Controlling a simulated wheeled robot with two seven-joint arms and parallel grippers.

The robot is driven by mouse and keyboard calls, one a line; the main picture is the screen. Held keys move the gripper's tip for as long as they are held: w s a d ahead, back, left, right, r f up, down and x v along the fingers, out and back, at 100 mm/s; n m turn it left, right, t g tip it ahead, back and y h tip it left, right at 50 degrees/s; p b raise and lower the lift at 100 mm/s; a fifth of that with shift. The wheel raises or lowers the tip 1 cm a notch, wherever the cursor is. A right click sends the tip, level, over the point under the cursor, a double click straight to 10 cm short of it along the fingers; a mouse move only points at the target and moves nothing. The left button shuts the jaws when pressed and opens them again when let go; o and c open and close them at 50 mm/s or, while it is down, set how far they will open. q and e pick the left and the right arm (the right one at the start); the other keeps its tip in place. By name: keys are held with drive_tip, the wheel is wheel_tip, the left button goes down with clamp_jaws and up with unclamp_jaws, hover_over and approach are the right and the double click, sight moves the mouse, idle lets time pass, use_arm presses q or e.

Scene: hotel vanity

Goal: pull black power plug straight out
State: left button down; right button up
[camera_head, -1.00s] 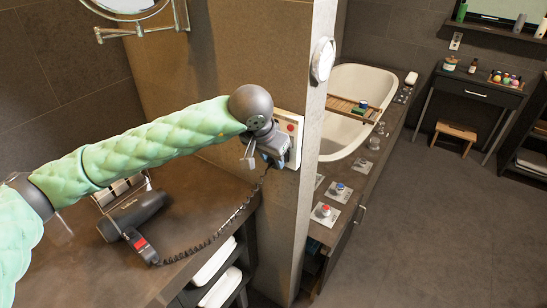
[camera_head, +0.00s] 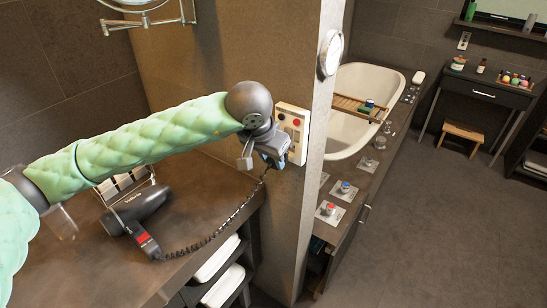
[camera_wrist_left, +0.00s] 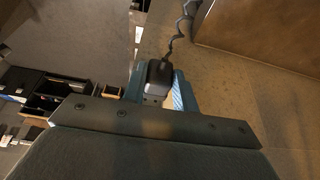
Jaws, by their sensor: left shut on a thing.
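A black power plug (camera_wrist_left: 159,76) sits between the two blue fingers of my left gripper (camera_wrist_left: 156,90) in the left wrist view, with its coiled cord (camera_wrist_left: 178,30) running up and away. In the head view, my left gripper (camera_head: 271,155) is beside the cream wall panel (camera_head: 297,118) with its red and black buttons, overlapping the panel's lower left. The gripper is shut on the plug. The plug is mostly hidden by the gripper in the head view. I cannot tell whether its prongs are clear of the socket. My right gripper is not in view.
A black hair dryer (camera_head: 140,207) lies on the brown counter (camera_head: 215,185), joined to the coiled cord. A wall edge (camera_head: 310,200) stands just right of the panel. Towels (camera_head: 216,260) are on shelves below. A bathtub (camera_head: 375,80) lies beyond the wall.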

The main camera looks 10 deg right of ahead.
use_arm(q)
drive_tip(key=shift+s+a+b, duration=0.3)
drive_tip(key=shift+s+a, duration=0.15)
drive_tip(key=shift+r, duration=0.1)
idle(0.4)
drive_tip(key=b+v, duration=0.2)
drive_tip(key=v, duration=0.7)
drive_tip(key=shift+w+d, duration=0.15)
idle(0.5)
